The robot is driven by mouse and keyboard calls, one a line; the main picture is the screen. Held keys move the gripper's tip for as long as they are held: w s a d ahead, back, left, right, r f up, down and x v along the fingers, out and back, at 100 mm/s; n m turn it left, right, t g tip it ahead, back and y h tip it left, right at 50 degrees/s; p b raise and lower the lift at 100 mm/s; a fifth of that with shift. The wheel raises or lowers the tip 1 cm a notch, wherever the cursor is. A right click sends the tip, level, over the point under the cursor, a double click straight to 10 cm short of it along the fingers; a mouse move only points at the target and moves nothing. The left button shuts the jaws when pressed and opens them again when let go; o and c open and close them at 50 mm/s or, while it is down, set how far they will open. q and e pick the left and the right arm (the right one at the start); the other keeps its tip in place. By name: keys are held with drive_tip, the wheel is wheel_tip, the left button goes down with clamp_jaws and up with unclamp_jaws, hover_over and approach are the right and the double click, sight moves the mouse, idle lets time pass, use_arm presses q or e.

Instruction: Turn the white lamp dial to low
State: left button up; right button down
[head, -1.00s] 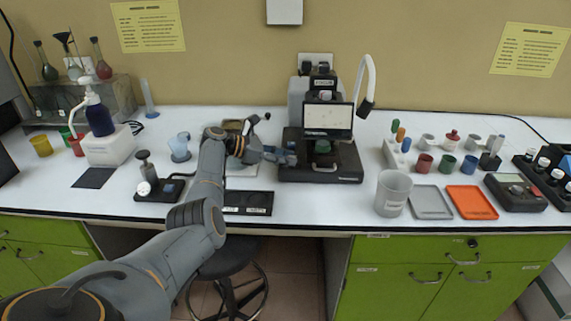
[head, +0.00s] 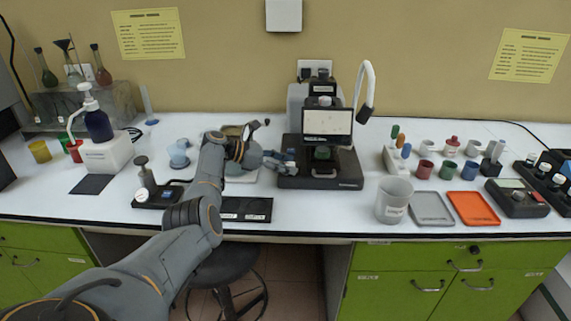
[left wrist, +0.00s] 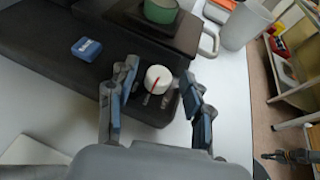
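The white lamp dial (left wrist: 158,79) is a round knob with a red pointer line, on the dark base of the instrument (left wrist: 55,45). In the left wrist view the dial sits between the two spread fingers of my left gripper (left wrist: 160,92); a gap shows on both sides. In the head view my left gripper (head: 281,163) is at the left front corner of the instrument (head: 318,172), and the dial cannot be made out there. The marks beside the dial are too small to read.
A blue block (left wrist: 86,49) with white lettering is on the base left of the dial. A green round part (left wrist: 160,10) sits behind it. A clear beaker (head: 393,199), a grey tray (head: 431,208) and an orange tray (head: 473,208) stand to the right.

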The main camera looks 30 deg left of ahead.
use_arm(q)
drive_tip(key=shift+s+a, duration=0.1)
drive_tip(key=shift+a, duration=0.05)
drive_tip(key=v, duration=1.1)
drive_tip(key=shift+s+a+r, duration=0.15)
drive_tip(key=shift+s+a, duration=0.1)
